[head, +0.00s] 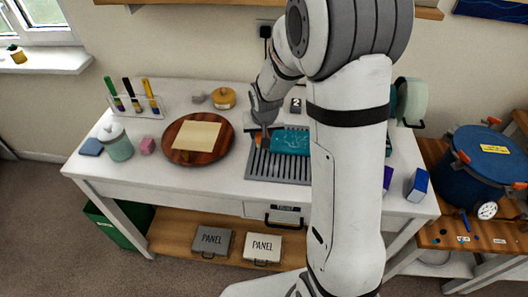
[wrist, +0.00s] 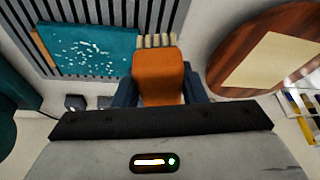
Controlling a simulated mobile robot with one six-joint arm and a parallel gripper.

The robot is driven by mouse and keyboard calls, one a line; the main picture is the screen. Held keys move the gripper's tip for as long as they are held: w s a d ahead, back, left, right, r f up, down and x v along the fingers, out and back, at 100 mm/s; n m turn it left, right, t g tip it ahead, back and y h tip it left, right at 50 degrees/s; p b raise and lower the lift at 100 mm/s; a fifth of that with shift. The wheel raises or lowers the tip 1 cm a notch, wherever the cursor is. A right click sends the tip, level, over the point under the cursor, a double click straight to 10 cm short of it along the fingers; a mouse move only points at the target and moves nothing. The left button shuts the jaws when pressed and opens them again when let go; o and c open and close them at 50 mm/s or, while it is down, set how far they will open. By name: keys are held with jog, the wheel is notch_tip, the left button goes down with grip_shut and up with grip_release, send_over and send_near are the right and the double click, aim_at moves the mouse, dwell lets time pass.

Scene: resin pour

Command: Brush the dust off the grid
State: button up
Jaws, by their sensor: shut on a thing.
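The grid (head: 262,170) is a dark slatted rack lying on the white table. It also shows at the top left of the wrist view (wrist: 100,12). A teal slab (head: 291,141) lies on the grid, with scattered white specks on its surface, clear in the wrist view (wrist: 90,48). My gripper (head: 264,122) is shut on a brush with an orange handle (wrist: 160,77) and pale bristles (wrist: 156,41). The bristles are beside the slab's right edge in the wrist view, over the slats. I cannot tell whether they touch. My arm hides the grid's right part in the head view.
A round wooden board (head: 177,157) with a pale sheet (head: 196,134) lies left of the grid. A blue pot (head: 478,165) is at the right.

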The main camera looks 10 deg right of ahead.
jog(key=f+b, duration=0.1)
jog(key=b, duration=0.1)
jog(key=s+m+b, duration=0.1)
jog(key=b, duration=0.1)
jog(key=shift+s+a+f+b, duration=0.1)
jog(key=shift+a+f+b, duration=0.2)
jog(key=shift+a+f, duration=0.1)
jog(key=shift+s+r+m+h+b, duration=0.1)
jog(key=shift+s+m+h+b, duration=0.25)
jog(key=shift+b, duration=0.7)
jog(key=s+b, duration=0.1)
jog(key=s+m+b, duration=0.1)
jog(key=b, duration=0.1)
jog(key=shift+d+r+h, duration=0.1)
jog(key=shift+r+h, duration=0.25)
